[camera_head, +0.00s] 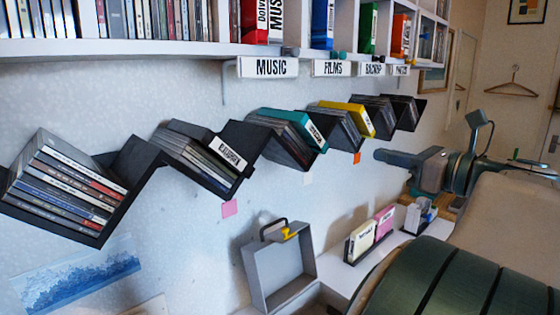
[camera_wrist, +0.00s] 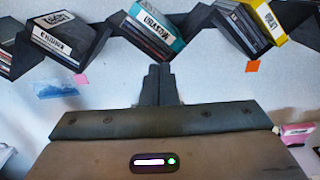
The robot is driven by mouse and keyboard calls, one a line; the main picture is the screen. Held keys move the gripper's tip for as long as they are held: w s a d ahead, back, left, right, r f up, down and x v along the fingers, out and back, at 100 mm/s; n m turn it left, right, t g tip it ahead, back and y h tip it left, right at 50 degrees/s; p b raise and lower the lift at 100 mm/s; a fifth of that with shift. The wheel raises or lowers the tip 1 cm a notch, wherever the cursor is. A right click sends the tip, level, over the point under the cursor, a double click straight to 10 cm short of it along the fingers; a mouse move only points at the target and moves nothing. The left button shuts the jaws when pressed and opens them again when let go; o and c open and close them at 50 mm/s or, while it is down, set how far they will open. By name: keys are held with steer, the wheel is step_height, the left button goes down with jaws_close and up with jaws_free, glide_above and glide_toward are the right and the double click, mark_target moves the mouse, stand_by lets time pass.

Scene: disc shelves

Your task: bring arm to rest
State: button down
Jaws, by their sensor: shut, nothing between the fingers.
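My gripper (camera_head: 382,156) reaches in from the right in the head view, its fingers pointing left toward the wall below the far end of the zigzag shelf (camera_head: 122,190). In the wrist view my gripper (camera_wrist: 159,72) shows its two dark fingers together, with nothing between them. They point at the zigzag shelf, and their tips appear just below the teal case (camera_wrist: 146,30). That teal case also shows in the head view (camera_head: 296,124) among the discs. I cannot tell the exact gap to the wall, and no contact shows.
A white shelf (camera_head: 140,48) with labels runs above. Below are a grey open box (camera_head: 258,272) with a yellow clasp and a white ledge (camera_head: 345,277) holding a small rack with pink (camera_head: 385,222) and white cases. A hanger (camera_head: 511,88) hangs at the right. Bare wall lies between.

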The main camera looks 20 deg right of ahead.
steer(key=w+a+f+n+g+y, duration=0.1)
steer(key=w+a+f+n+g, duration=0.1)
steer(key=a+f+n+g, duration=1.3)
steer(key=s+a+f+n+h, duration=0.3)
steer(key=s+a+f+n, duration=0.1)
steer(key=f+n, duration=0.4)
steer(key=s+a+f+n+t+h, duration=0.1)
steer(key=s+a+f+n+h, duration=0.2)
steer(key=a+f+n, duration=0.4)
steer(key=shift+s+f+n+h, duration=0.4)
steer(key=shift+s+f+n, duration=0.25)
steer(key=shift+n, duration=0.45)
